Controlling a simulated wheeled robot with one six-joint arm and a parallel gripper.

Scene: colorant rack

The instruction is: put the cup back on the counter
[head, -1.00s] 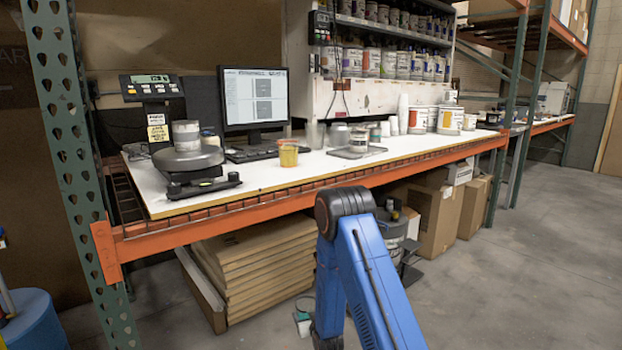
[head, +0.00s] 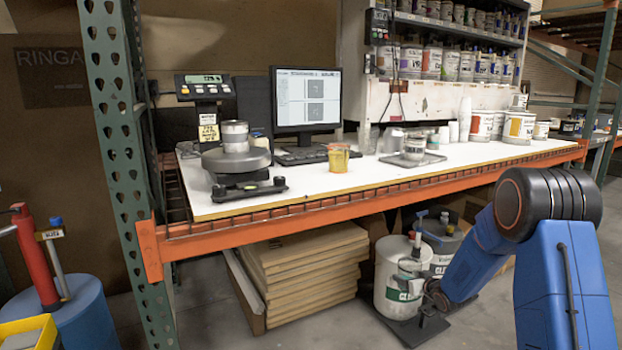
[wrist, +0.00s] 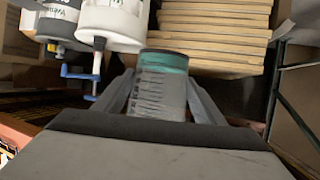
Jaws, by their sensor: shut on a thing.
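A grey, see-through cup (wrist: 160,95) with a teal band near its end and dark markings is between the two fingers of my gripper (wrist: 160,100) in the wrist view. My gripper is shut on it. In the head view my gripper (head: 418,282) is low, below the counter's front edge and in front of a white bucket, and the cup is small and hard to make out there. The white counter (head: 300,188) with its orange front beam stands above and behind my gripper. A cup with yellow-orange contents (head: 338,158) stands on the counter.
A scale (head: 236,160), a monitor (head: 306,98) and a tray (head: 412,160) stand on the counter. The counter's front strip has bare room. A green upright (head: 112,130) bounds its left end.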

